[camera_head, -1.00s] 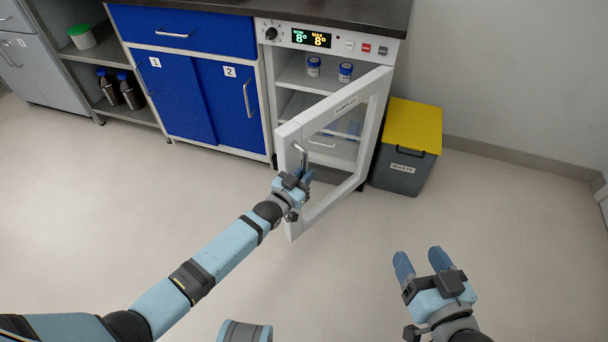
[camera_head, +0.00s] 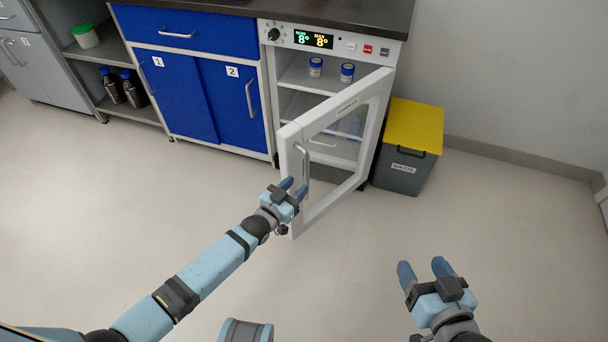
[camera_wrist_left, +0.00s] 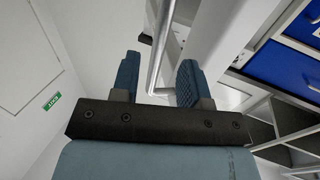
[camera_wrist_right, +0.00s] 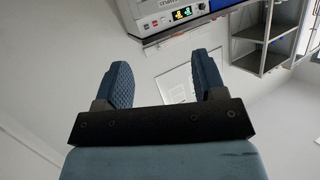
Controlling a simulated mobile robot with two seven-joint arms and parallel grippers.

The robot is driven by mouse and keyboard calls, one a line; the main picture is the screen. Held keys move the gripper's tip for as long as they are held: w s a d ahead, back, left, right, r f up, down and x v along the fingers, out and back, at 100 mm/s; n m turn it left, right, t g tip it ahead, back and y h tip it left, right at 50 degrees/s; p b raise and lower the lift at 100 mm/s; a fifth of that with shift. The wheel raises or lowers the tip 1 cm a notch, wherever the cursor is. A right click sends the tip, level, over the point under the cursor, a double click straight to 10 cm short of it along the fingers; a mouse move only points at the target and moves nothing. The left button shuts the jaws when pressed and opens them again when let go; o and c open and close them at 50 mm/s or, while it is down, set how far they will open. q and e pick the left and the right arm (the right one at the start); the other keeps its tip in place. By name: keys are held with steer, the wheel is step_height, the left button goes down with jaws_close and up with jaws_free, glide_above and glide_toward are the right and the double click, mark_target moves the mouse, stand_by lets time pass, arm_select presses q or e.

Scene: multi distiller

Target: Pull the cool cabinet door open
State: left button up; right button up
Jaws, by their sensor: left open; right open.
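The cool cabinet (camera_head: 330,38) has a display at its top, and its white framed glass door (camera_head: 292,140) stands swung well open into the room. A metal bar handle (camera_head: 303,163) is on the door's outer face near the free edge. My left gripper (camera_head: 294,188) is open at the lower end of the handle. In the left wrist view the handle bar (camera_wrist_left: 160,50) lies between or just beyond the two spread fingers (camera_wrist_left: 155,82); contact cannot be told. My right gripper (camera_head: 422,268) is open and empty over the floor, right of the door.
Two blue-capped jars (camera_head: 347,72) stand on the cabinet's upper shelf. A grey waste bin (camera_head: 400,172) with a yellow lid stands right of the cabinet. Blue cupboards (camera_head: 205,100) are to the left. The floor in front is clear.

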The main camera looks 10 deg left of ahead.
arm_select(q)
steer(key=p+v, duration=0.1)
steer(key=v, duration=0.7)
steer(key=shift+s+a, duration=0.15)
steer(key=shift+s, duration=0.1)
arm_select(e)
steer(key=shift+s+d+f+g+h, duration=0.2)
steer(key=shift+s+f+g, duration=0.1)
steer(key=shift+f, duration=0.15)
steer(key=shift+s+d+f+g+h, duration=0.1)
steer(key=shift+s+d+f+g, duration=0.15)
steer(key=shift+f, duration=0.25)
steer(key=shift+s+d+f+g+h, duration=0.15)
steer(key=shift+s+f+g, duration=0.15)
steer(key=shift+f, duration=0.15)
